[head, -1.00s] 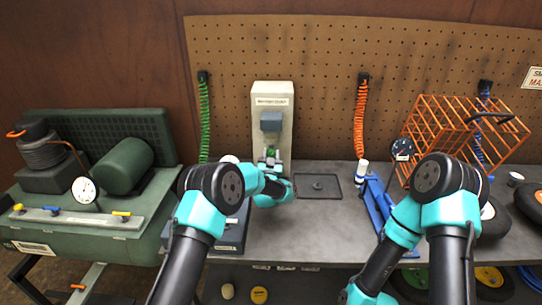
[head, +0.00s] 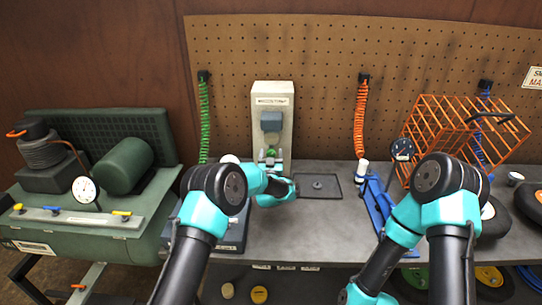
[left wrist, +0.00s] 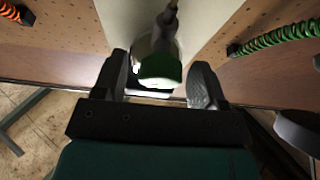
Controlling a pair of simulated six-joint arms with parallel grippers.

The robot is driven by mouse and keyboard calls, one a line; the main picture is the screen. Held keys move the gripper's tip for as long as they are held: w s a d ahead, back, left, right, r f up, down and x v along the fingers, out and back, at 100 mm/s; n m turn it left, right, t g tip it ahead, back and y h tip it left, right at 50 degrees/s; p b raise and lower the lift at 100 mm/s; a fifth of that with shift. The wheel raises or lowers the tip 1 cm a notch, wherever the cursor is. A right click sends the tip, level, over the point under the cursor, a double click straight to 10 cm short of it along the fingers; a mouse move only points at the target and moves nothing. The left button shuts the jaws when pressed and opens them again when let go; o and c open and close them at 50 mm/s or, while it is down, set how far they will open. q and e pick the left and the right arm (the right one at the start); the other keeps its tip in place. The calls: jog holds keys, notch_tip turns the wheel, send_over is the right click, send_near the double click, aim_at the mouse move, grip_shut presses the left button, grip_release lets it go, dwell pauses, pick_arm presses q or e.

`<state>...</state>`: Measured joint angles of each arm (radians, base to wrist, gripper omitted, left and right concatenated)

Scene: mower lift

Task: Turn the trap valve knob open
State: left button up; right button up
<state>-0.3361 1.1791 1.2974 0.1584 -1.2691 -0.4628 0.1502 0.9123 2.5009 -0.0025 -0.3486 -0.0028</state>
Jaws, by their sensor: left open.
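The trap valve knob is a green round knob (head: 271,153) low on the front of a beige upright unit (head: 286,135) against the pegboard. In the left wrist view the green knob (left wrist: 160,70) hangs under a grey stem, between my two fingers. My left gripper (head: 271,163) is open just in front of the unit; it also shows in the left wrist view (left wrist: 160,82). Visible gaps remain between the fingers and the knob's sides; whether the tips reach its depth is unclear. My right gripper is outside the frames.
A black tray (head: 330,185) lies on the grey bench right of the unit. A blue stand (head: 378,205), gauge (head: 402,150) and orange wire cage (head: 440,125) stand farther right. A green compressor (head: 123,166) stands left. Coiled hoses hang from the pegboard.

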pick_arm(q)
jog(key=v, duration=1.2)
jog(key=shift+x, duration=2.1)
jog(key=shift+x, duration=3.7)
